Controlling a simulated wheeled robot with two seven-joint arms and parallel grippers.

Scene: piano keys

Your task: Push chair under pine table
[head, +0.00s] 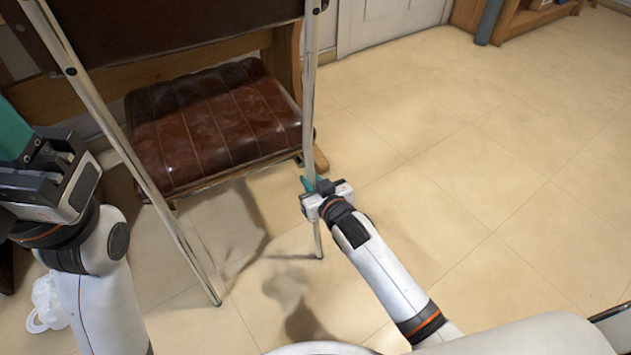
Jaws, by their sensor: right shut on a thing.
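A chair-like frame has two thin pale metal poles, the left pole (115,135) and the right pole (309,90), with a dark brown panel (170,25) between them at the top. A brown ribbed leather seat (215,120) shows behind the poles; I cannot tell if it belongs to the same frame. My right gripper (312,186) is shut on the right pole, low down near its foot. My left gripper (15,135) is at the left edge, left of the left pole and apart from it; its jaw state is unclear. I cannot clearly identify a pine table.
Brown wooden beams (225,48) run behind the seat. A white door (390,20) and a wooden shelf unit (530,18) stand at the back. The tiled floor (500,150) on the right is clear.

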